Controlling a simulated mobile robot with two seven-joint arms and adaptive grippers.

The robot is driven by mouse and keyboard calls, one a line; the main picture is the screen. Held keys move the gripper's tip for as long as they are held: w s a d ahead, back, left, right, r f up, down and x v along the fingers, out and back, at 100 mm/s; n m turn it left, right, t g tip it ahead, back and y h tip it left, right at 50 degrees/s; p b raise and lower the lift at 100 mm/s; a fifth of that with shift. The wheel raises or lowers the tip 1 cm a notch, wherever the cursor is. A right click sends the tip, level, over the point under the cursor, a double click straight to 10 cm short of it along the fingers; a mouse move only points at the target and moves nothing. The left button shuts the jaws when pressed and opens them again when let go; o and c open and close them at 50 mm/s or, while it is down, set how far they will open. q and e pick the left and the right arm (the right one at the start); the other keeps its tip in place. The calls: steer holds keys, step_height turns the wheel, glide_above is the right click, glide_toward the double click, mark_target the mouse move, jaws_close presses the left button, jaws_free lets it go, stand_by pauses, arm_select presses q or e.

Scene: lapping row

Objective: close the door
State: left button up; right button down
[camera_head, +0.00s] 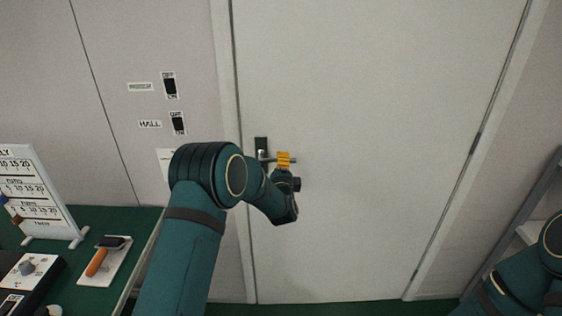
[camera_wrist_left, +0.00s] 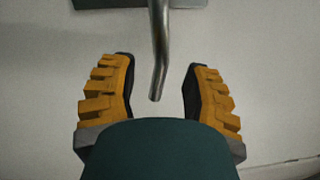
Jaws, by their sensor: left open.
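The white door (camera_head: 370,110) stands in its frame and looks flush with it, though I cannot tell whether it is latched. A dark handle plate (camera_head: 261,147) with a metal lever sits at the door's left edge. My left gripper (camera_head: 284,159) is at the lever. In the left wrist view the metal lever (camera_wrist_left: 159,60) reaches down between the two orange fingers of my open left gripper (camera_wrist_left: 157,90), with gaps on both sides. The wrist housing hides the lower part of that view. My right arm shows at the lower right, but its gripper is out of view.
Two labelled wall switches (camera_head: 178,123) are left of the door frame. A green table (camera_head: 130,226) at the left holds a white sign board (camera_head: 35,195) and a block with an orange-handled tool (camera_head: 104,262). A grey shelf (camera_head: 535,205) stands at the right.

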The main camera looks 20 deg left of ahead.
arm_select(q)
steer(key=shift+x, duration=1.3)
